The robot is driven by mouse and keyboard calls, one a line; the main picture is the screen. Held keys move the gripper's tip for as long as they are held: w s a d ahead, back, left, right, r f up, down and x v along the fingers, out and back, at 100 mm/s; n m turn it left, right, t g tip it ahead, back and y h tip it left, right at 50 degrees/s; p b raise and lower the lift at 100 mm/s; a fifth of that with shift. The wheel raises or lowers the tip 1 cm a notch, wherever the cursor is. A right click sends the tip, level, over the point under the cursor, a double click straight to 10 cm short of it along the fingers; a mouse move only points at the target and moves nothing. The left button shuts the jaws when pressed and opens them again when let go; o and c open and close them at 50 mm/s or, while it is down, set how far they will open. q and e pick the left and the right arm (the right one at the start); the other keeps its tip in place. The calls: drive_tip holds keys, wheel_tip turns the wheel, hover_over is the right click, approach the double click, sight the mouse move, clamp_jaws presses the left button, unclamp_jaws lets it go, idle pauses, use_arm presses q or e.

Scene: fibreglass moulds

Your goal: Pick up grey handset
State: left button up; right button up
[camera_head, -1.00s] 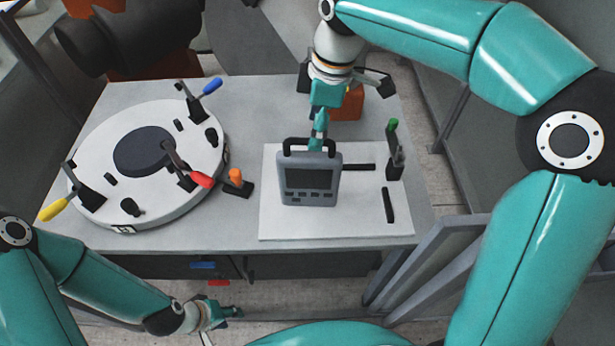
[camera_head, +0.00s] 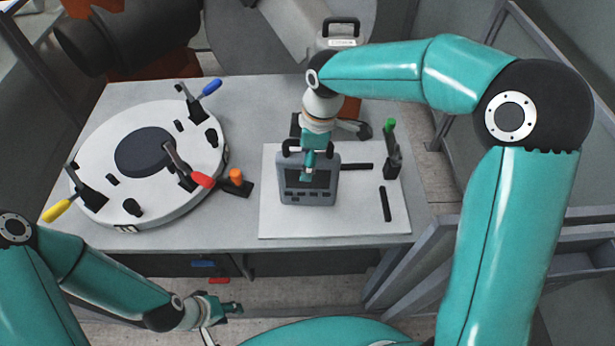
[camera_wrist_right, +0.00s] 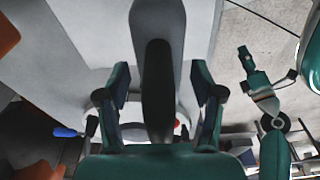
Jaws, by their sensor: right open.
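The grey handset (camera_head: 322,198), a boxy device with a dark screen and a black top handle, stands on a white board (camera_head: 280,225) on the table. My right gripper (camera_head: 307,168) comes from behind and above it, covering part of its handle and screen. In the right wrist view, the open fingers of the right gripper (camera_wrist_right: 160,85) stand apart with a dark, rounded bar between them, probably the handle; contact cannot be told. My left gripper (camera_head: 234,309) hangs low in front of the table, away from the handset; its jaw opening is too small to tell.
A round white mould (camera_head: 90,150) with several coloured-handle clamps fills the table's left. An orange-topped part (camera_head: 237,178) lies beside it. A green-handled clamp (camera_head: 391,150) and black bars (camera_head: 387,204) are right of the handset. Grey rails (camera_head: 410,255) stand at the front right.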

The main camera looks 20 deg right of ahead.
clamp_jaws()
drive_tip(key=shift+r, duration=0.1)
idle(0.5)
